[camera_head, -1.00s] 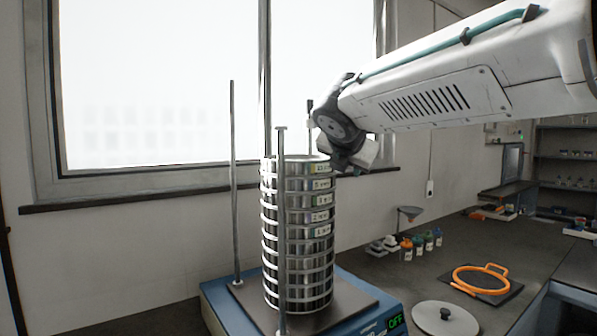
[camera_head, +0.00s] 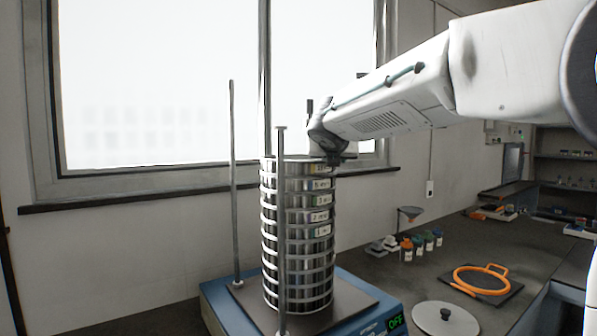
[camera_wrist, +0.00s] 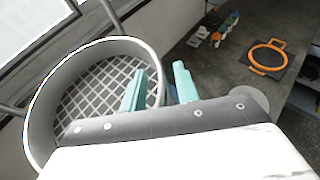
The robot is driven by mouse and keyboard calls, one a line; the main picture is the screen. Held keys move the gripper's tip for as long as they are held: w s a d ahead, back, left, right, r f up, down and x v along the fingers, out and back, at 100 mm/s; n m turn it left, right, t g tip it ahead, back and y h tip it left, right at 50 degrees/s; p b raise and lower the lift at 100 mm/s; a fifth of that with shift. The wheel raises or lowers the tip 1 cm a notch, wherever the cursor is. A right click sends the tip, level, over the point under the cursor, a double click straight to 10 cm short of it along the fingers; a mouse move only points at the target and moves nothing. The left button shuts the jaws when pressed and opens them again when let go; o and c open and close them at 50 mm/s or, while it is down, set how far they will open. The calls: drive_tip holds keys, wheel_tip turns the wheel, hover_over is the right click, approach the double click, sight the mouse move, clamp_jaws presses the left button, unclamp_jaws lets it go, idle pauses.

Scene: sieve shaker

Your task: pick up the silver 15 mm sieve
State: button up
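The silver sieve on top of the stack (camera_head: 283,170) is a round metal ring; its label is too small to read surely. In the wrist view the same top sieve (camera_wrist: 40,112) shows its wide mesh from above. My gripper (camera_wrist: 159,76) is open, one teal finger inside the ring and the other outside, with the right part of the rim between them. A gap shows between the fingers. In the head view my gripper (camera_head: 333,160) is at the stack's upper right edge, its fingertips mostly hidden.
Several sieves stack below on the blue shaker (camera_head: 232,312), among upright metal rods (camera_head: 233,180). A round grey lid (camera_head: 430,318), an orange ring (camera_head: 460,283), small bottles (camera_head: 418,245) and a funnel (camera_head: 409,214) are on the dark bench at right. The window is behind.

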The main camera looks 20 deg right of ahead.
clamp_jaws()
drive_tip(key=shift+r, duration=0.1)
